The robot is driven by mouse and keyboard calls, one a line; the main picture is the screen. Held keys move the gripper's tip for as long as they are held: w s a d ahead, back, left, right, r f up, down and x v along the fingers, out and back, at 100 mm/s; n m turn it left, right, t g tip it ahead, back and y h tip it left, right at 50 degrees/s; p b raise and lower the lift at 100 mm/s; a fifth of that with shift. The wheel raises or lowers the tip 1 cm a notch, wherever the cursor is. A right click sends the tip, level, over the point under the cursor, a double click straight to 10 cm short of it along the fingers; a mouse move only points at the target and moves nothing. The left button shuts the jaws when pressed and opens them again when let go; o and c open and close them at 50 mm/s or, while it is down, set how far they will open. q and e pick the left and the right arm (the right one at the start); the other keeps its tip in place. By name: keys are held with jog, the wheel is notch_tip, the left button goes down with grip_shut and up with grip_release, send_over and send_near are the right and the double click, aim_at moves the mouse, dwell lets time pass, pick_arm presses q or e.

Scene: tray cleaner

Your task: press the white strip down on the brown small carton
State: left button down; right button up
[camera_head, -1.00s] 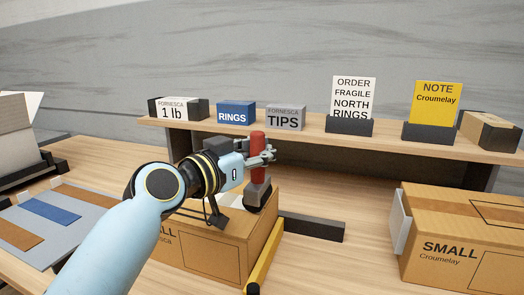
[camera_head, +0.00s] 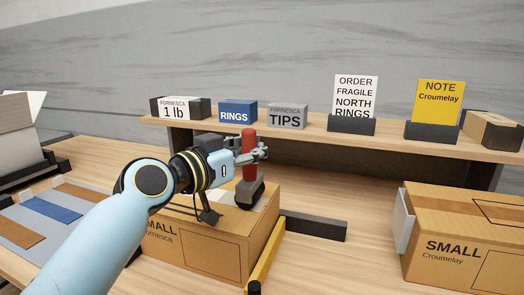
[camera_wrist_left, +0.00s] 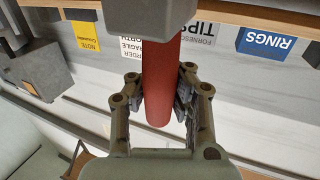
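The brown small carton (camera_head: 190,250) stands on the table under my left arm, with SMALL printed on its front. A pale strip (camera_head: 268,194) shows in part on its top, mostly covered by the tool and my gripper. My left gripper (camera_head: 256,153) is shut around the red handle (camera_head: 249,145) of a tool. The tool's dark grey head (camera_head: 249,192) is at the carton's top; I cannot tell how firmly it touches. In the left wrist view the red handle (camera_wrist_left: 160,85) stands between both fingers. My right gripper is not in view.
Another SMALL carton (camera_head: 450,245) stands at right. A yellow bar (camera_head: 266,262) and a dark bar (camera_head: 315,227) lie beside the carton. A shelf (camera_head: 330,140) with labelled boxes and signs is behind. A grey mat with coloured strips (camera_head: 50,208) lies at left.

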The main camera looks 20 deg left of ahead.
pick_arm(q)
jog(key=shift+a+f, duration=0.15)
jog(key=shift+a, duration=0.15)
jog(key=shift+a, duration=0.8)
jog(key=shift+a+b, duration=0.3)
jog(key=shift+a, duration=0.3)
jog(key=shift+w, duration=0.1)
jog(key=shift+a, duration=0.15)
jog(key=shift+a+b, duration=0.55)
jog(key=shift+a, duration=0.5)
jog(key=shift+a, duration=0.1)
